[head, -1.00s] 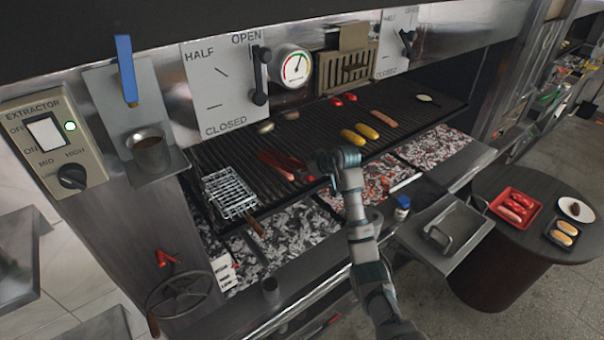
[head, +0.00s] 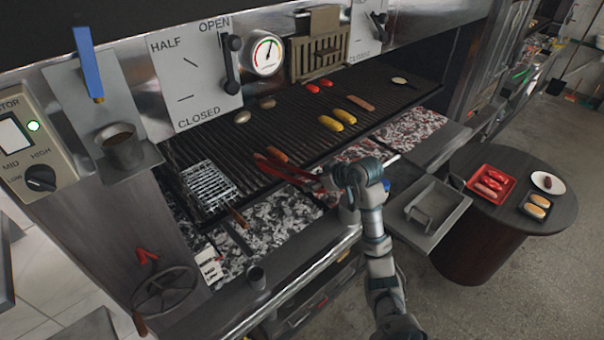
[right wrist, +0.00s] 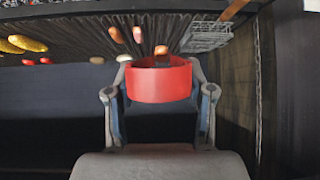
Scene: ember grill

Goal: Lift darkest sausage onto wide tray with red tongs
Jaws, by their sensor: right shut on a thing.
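My right gripper (head: 340,178) is shut on the red tongs (head: 290,170), which reach left over the front of the dark grill grate (head: 235,145). In the right wrist view the red tongs (right wrist: 160,84) sit between the fingers of my gripper. A brown-orange sausage (head: 277,154) shows right beside the tongs; I cannot tell whether they touch it. Another brownish sausage (head: 361,103) lies farther back on the grate. Which is darkest is unclear. A wide grey metal tray (head: 455,213) with a handle stands right of my gripper. My left gripper is not in view.
Yellow corn cobs (head: 338,119) and red items lie on the grate. A wire basket (head: 210,186) is at its left. Glowing coals (head: 412,131) lie below. A round table (head: 480,225) holds a red tray (head: 491,172) of sausages and a white plate (head: 553,189).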

